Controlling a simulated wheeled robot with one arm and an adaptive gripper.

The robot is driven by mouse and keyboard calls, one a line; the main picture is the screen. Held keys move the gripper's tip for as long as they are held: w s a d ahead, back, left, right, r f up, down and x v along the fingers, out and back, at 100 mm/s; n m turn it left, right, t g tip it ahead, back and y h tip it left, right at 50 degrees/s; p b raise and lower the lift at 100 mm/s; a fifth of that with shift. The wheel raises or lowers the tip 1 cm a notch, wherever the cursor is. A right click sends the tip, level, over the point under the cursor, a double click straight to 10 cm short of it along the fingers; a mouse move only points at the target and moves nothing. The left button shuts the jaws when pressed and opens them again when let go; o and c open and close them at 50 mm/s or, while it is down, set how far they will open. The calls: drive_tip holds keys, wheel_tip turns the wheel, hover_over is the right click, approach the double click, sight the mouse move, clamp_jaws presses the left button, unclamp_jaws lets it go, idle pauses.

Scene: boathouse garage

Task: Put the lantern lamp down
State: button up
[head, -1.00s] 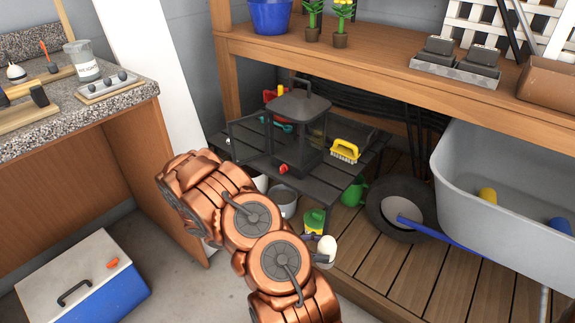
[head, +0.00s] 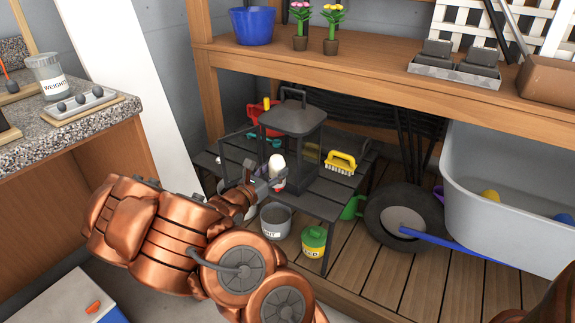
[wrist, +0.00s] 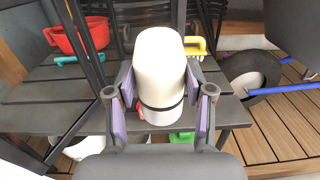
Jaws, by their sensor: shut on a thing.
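The lantern lamp is a white, rounded, upright piece (head: 276,164) with a dark band near its lower end, seen in the wrist view (wrist: 158,62). My gripper (head: 268,180) is shut on it, with a purple-padded finger on each side in the wrist view (wrist: 160,88). A dark lantern (head: 293,119) with a flat roof, top handle and thin posts stands on a black slatted bench (head: 325,195). The lamp is at the lantern's front, below roof height. I cannot tell whether it is within the frame. My wrist and fingers hide part of the lantern's base.
A grey bucket (head: 275,221) and a green-and-yellow tin (head: 314,241) stand below. A wooden workbench shelf (head: 380,65) overhangs behind. A wheelbarrow (head: 500,190) stands at right.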

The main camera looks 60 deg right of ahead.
drive_tip(key=w+d+b, duration=0.1)
drive_tip(key=d, duration=0.3)
drive_tip(key=w+d+f+b, duration=0.1)
drive_tip(key=d, duration=0.3)
drive_tip(key=w+d+b, duration=0.1)
drive_tip(key=w+d, duration=0.1)
drive_tip(key=d, duration=0.3)
drive_tip(key=shift+f, duration=0.2)
drive_tip(key=shift+d, duration=0.6)
wheel_tip(320, 180, down, 4)
drive_tip(key=shift+r+b, duration=0.2)
drive_tip(key=shift+b, duration=0.7)
drive_tip(key=shift+r, duration=0.1)
drive_tip(key=o, duration=1.3)
drive_tip(key=shift+w, duration=0.1)
drive_tip(key=shift+o, duration=0.2)
